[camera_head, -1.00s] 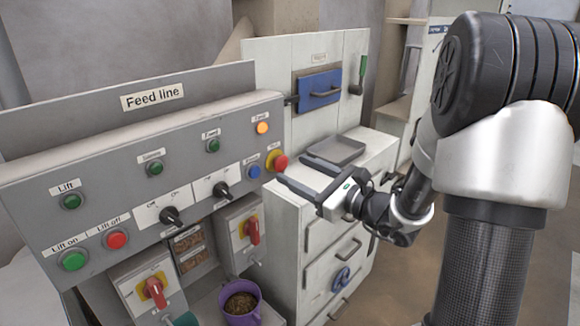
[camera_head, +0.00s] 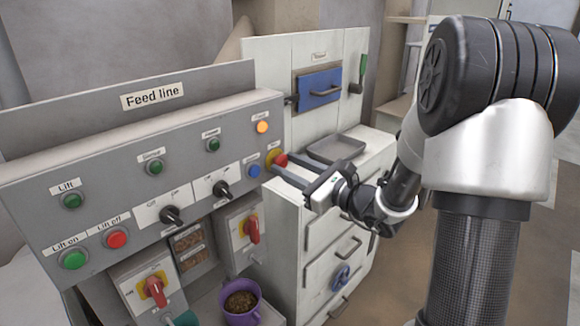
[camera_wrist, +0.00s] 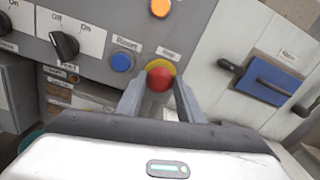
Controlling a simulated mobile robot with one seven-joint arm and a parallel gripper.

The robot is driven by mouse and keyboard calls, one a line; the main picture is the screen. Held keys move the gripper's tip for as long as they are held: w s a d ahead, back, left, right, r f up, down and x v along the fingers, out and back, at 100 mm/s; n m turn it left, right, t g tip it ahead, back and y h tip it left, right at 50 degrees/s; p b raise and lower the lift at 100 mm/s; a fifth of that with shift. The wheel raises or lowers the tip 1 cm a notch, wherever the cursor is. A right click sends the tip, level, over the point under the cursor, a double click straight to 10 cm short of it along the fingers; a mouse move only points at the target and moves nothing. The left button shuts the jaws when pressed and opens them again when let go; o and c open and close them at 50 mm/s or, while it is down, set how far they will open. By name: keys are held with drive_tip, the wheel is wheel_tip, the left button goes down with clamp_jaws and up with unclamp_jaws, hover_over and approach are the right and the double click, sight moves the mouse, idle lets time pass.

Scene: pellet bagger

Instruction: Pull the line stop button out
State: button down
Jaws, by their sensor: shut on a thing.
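The line stop button is a red mushroom head (camera_wrist: 159,79) on a yellow disc, at the right end of the grey "Feed line" panel (camera_head: 130,150). In the head view the red button (camera_head: 281,160) is partly hidden by my fingers. My gripper (camera_head: 284,170) reaches the panel from the right. In the wrist view my gripper (camera_wrist: 159,92) has one finger on each side of the red head, shut on it. The yellow disc shows behind and above the head.
A blue button (camera_wrist: 121,62) sits just left of the stop button, and an orange lamp (camera_wrist: 160,8) above it. A black rotary switch (camera_wrist: 66,46) is further left.

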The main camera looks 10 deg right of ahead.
drive_tip(key=shift+s+d+b, duration=0.35)
drive_tip(key=shift+s, duration=0.1)
drive_tip(key=c, duration=1.2)
unclamp_jaws()
drive_tip(key=v, duration=1.7)
drive_tip(key=shift+s+d, duration=0.15)
drive_tip(key=shift+s, duration=0.05)
